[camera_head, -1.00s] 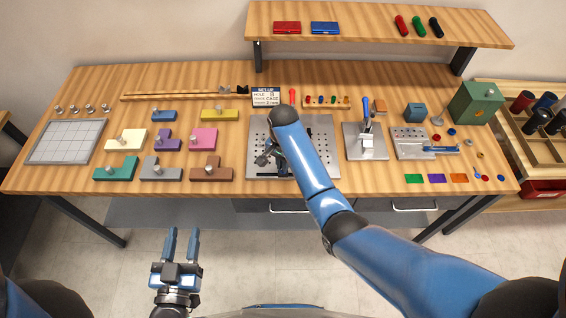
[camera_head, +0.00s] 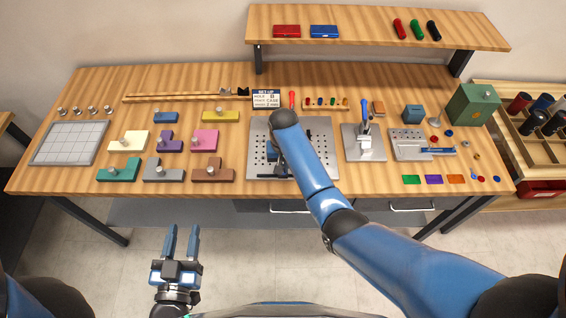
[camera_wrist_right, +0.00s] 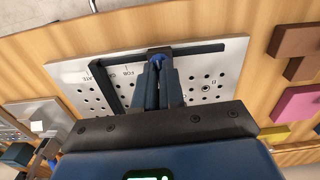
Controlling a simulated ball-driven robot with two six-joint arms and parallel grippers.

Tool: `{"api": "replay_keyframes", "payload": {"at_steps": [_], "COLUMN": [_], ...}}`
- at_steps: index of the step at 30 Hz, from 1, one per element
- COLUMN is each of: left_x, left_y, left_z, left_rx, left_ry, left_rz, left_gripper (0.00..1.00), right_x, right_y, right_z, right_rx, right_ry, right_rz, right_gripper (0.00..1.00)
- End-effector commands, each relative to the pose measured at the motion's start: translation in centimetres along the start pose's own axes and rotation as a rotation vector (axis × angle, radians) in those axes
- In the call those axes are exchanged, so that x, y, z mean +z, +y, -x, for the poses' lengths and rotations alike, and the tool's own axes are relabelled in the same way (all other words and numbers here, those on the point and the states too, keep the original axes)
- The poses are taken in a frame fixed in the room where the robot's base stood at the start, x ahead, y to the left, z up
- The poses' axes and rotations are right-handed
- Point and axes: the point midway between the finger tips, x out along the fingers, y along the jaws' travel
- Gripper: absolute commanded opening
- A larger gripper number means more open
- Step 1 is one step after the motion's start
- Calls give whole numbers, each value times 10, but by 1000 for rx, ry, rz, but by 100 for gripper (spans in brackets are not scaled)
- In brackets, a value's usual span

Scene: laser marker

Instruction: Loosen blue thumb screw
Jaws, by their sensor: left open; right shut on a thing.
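The perforated metal plate (camera_head: 318,150) lies on the bench, and a dark L-shaped bar sits on it, clearest in the right wrist view (camera_wrist_right: 205,48). My right gripper (camera_wrist_right: 160,72) is low over the plate, its fingers shut beside a dark block (camera_wrist_right: 159,51) on the bar. A bit of blue between the fingers appears to be the blue thumb screw (camera_wrist_right: 152,88); the fingers hide most of it. In the head view my right arm covers much of the plate. My left gripper (camera_head: 181,243) is open and empty, in front of the bench and below its edge.
Coloured blocks with knobs, including a brown one (camera_head: 213,174), lie left of the plate. A press with a blue handle (camera_head: 366,130) stands just right of it. A set-up card (camera_head: 266,98) and a rack of small coloured parts (camera_head: 326,103) are behind.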

Motion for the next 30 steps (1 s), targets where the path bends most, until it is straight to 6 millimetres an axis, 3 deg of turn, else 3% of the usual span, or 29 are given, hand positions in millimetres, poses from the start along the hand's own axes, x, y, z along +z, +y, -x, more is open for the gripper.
{"api": "replay_keyframes", "payload": {"at_steps": [30], "left_x": [-23], "left_y": [0], "left_z": [0], "left_rx": [0], "left_ry": [0], "left_rz": [0], "left_gripper": [42], "right_x": [0], "right_y": [0], "right_z": [2], "right_rx": [0], "right_ry": [1], "right_rz": [964], "right_gripper": [0]}}
